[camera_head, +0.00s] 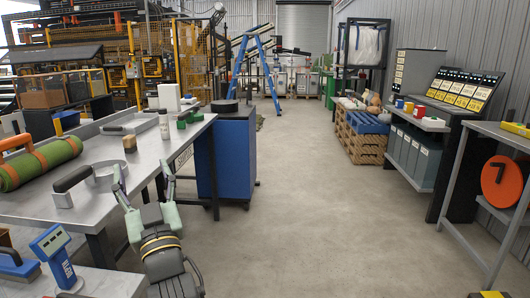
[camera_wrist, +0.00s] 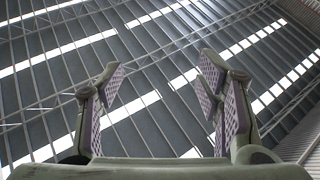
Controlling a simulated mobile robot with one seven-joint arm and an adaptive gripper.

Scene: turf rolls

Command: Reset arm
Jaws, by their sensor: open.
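My gripper (camera_head: 143,181) stands upright near the bottom middle of the head view, its two pale green fingers spread apart and nothing between them. It is beside the right edge of the grey metal table (camera_head: 140,172), over the aisle side; I cannot tell its exact distance from the edge. In the wrist view my open gripper (camera_wrist: 160,95) points up at the roof, with only beams and light strips behind it.
On the table are a green turf roll (camera_head: 42,163) with orange straps and a black-handled metal tool (camera_head: 70,182). A blue cabinet (camera_head: 233,155) stands behind. A blue scale-like device (camera_head: 55,255) is at lower left. The floor (camera_head: 310,200) to the right is clear.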

